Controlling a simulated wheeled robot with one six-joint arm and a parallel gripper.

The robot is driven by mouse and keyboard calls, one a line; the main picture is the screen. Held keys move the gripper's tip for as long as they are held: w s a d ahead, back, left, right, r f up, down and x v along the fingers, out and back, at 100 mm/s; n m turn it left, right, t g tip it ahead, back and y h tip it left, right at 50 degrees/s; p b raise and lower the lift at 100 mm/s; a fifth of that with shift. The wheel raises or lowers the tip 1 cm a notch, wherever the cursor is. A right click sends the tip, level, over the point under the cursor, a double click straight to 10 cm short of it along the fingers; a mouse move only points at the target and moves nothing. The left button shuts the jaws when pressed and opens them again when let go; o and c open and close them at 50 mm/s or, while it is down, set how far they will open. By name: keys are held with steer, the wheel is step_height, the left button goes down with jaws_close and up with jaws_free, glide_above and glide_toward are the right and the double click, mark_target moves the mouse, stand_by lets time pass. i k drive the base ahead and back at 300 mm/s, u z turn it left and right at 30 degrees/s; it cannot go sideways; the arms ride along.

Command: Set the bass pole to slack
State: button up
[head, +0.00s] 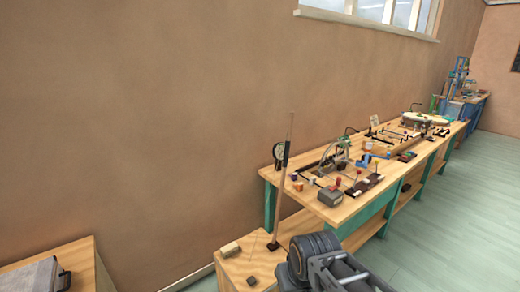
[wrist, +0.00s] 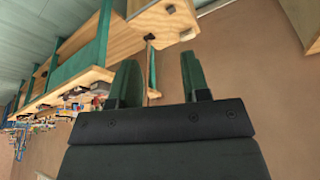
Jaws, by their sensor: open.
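The bass pole (head: 270,208) is a thin pale stick with a dark sleeve near its upper part and a dark foot. It stands nearly upright, leaning slightly right at the top, on a low wooden box (head: 236,272). A thin line runs from near its foot across the box top. In the wrist view, tilted upside down, the pole (wrist: 151,68) appears beyond and between the two green-grey fingers of my gripper (wrist: 161,80). In the head view my arm shows at the bottom, but the fingertips cannot be made out.
A long workbench (head: 345,212) with green legs and many small devices stands behind and right of the pole. A small wooden block (head: 231,248) lies on the low box. Another wooden table (head: 85,258) is at lower left. Open floor (head: 455,215) lies to the right.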

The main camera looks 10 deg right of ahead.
mark_target(288, 141)
steer(key=u, duration=0.3)
steer(key=i, duration=1.1)
steer(key=z, duration=0.15)
